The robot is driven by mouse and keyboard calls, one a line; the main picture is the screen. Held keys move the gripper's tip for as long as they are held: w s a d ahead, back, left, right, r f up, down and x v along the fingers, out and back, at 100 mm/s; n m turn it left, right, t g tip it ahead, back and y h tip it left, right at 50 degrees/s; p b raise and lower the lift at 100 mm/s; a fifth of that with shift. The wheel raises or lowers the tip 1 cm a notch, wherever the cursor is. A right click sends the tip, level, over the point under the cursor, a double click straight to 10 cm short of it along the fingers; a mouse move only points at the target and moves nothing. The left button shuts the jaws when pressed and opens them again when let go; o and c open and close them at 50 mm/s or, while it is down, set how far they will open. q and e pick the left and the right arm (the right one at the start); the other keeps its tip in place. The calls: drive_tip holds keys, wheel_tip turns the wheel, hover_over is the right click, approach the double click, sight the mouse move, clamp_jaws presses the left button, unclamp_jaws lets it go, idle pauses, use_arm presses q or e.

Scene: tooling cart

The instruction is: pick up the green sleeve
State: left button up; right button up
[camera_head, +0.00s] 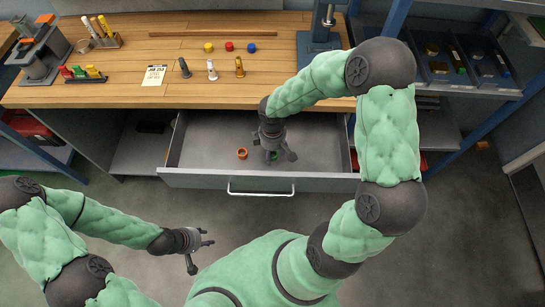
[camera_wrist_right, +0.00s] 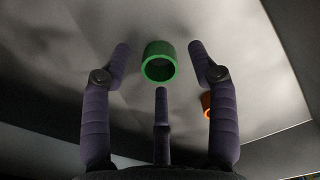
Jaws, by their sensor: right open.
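The green sleeve (camera_wrist_right: 159,62) is a short hollow ring inside the open drawer. In the right wrist view it lies just beyond and between my open fingers, not gripped. In the head view only a bit of the green sleeve (camera_head: 274,155) shows beneath my right gripper (camera_head: 275,157), which reaches down into the drawer. The right gripper also shows in the wrist view (camera_wrist_right: 160,75), with its fingers spread and nothing between them. My left gripper (camera_head: 208,242) is over the floor in front of the drawer, its fingers apart and empty.
An orange sleeve (camera_head: 242,153) lies in the drawer (camera_head: 205,140), left of the right gripper. It also shows in the wrist view (camera_wrist_right: 206,104). The drawer walls surround the gripper. The wooden worktop (camera_head: 130,60) above holds pegs, caps and racks.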

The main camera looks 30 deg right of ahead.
drive_tip(key=shift+f, duration=0.55)
drive_tip(key=shift+r, duration=0.1)
drive_tip(key=c, duration=0.8)
